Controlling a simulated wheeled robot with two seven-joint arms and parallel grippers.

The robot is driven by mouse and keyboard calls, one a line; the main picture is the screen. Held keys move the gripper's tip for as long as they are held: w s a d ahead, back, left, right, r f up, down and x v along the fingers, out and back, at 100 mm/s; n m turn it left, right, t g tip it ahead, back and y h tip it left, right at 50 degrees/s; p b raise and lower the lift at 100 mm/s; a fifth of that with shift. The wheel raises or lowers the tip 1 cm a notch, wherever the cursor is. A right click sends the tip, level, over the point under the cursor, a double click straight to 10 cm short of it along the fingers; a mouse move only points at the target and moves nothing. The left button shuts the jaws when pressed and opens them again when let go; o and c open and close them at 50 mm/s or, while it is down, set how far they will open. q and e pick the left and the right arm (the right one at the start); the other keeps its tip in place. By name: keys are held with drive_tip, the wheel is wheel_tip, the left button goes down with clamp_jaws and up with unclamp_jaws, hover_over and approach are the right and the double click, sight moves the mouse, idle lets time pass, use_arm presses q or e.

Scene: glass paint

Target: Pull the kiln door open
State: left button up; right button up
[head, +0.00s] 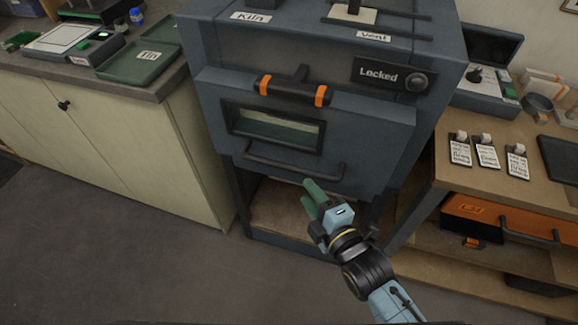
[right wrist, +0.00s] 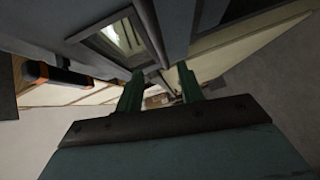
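The dark blue-grey kiln (head: 230,40) stands in the middle of the head view. Its front door (head: 365,135) looks shut and has a small window (head: 275,129). A dark bar handle (head: 290,168) runs across the door's lower part. A panel on the kiln reads "Locked" (head: 378,76), with a round knob at its right. My right gripper (head: 307,191) is just below the right part of the handle. In the right wrist view, its green fingers (right wrist: 160,72) are apart, with the dark bar near their tips; I cannot tell whether they touch. My left gripper is out of view.
An orange-banded black bar (head: 292,91) sits on the door's upper edge. A cream cabinet (head: 120,135) with a green tray (head: 138,62) stands at left. The grey floor (head: 130,270) in front is clear.

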sight(291, 171)
drive_tip(key=b+x, duration=0.1)
drive_tip(key=x, duration=0.9)
drive_tip(key=shift+w+a, duration=0.1)
drive_tip(key=shift+w, duration=0.2)
clamp_jaws()
